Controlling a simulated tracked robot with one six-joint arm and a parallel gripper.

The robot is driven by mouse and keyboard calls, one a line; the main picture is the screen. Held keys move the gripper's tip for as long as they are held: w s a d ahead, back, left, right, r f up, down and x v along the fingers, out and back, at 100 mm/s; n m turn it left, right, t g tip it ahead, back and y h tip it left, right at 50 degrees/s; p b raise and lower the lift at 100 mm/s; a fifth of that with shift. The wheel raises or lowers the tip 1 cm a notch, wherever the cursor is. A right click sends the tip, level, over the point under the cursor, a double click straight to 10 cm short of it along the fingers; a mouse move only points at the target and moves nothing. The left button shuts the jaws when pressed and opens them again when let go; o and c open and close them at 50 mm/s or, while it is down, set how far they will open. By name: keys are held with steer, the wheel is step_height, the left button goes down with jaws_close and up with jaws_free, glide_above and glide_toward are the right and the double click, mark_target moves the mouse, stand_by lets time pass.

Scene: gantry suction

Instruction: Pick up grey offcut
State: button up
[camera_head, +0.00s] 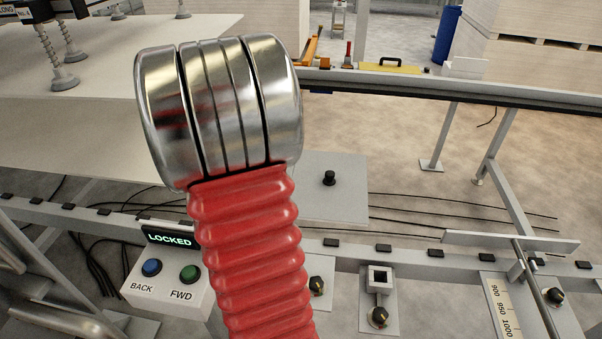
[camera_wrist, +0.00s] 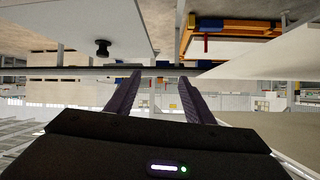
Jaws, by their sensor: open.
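A flat grey panel (camera_head: 347,200) with a black knob (camera_head: 329,178) on it lies beyond the rail, right of my arm in the head view. It looks like the grey offcut, but I cannot be certain. My arm hides its left part. In the wrist view, which looks upside down, a pale grey panel (camera_wrist: 72,28) with a black knob (camera_wrist: 103,47) shows at upper left. My gripper (camera_wrist: 160,75) is open there, with nothing between its two dark fingers, apart from the panel. The gripper is not visible in the head view.
A control box (camera_head: 166,291) with BACK and FWD buttons stands at lower left under a LOCKED sign (camera_head: 169,238). A rail (camera_head: 343,257) crosses the front. A large pale board (camera_head: 80,127) lies at left beneath suction cups. A grey beam (camera_head: 455,92) runs behind; open floor lies between.

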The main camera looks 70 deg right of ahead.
steer(key=s+d+f+m+g+h, duration=0.1)
steer(key=s+d+f+m+g, duration=0.1)
steer(key=s, duration=0.8)
steer(key=shift+d+f+g, duration=0.15)
steer(key=shift+d+g, duration=0.65)
steer(key=shift+g, duration=0.4)
steer(key=shift+s, duration=0.1)
glide_toward(328, 174)
steer(key=shift+x, duration=1.6)
steer(key=shift+d, duration=0.1)
steer(key=shift+x, duration=2.5)
steer(key=shift+s, duration=0.15)
